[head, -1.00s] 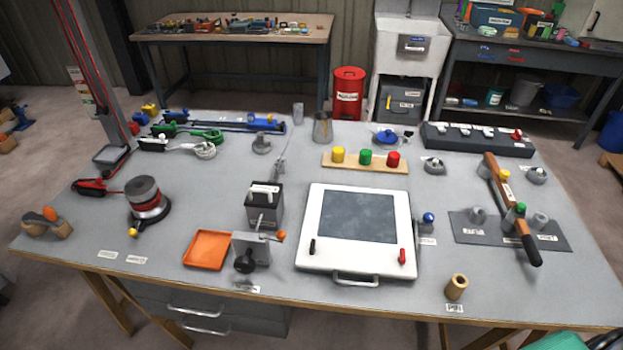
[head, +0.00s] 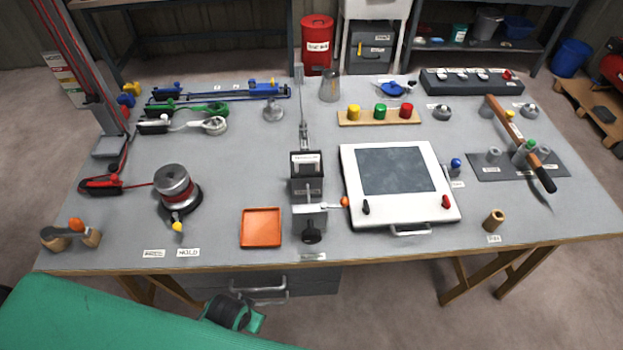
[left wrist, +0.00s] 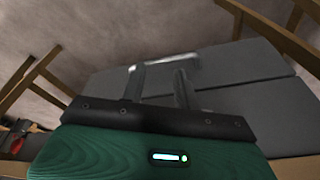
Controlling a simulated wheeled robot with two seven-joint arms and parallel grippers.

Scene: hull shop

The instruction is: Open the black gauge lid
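No label reading gauge lid is legible. The likeliest gauge is a small black box (head: 307,186) with a dark top and a pale label, at the middle of the bench in the head view; its top appears closed. My left arm (head: 120,315) comes in at the lower left, in front of the bench and away from the box. In the left wrist view my left gripper (left wrist: 160,85) has its fingers apart and empty, facing grey drawer fronts. My right gripper is not in view.
A white panel (head: 350,190) with a dark window stands right of the box. An orange tray (head: 261,243) and a round red-and-grey device (head: 174,188) are left. A drawer handle (head: 258,290) sits below the bench edge. Bare bench lies between tray and device.

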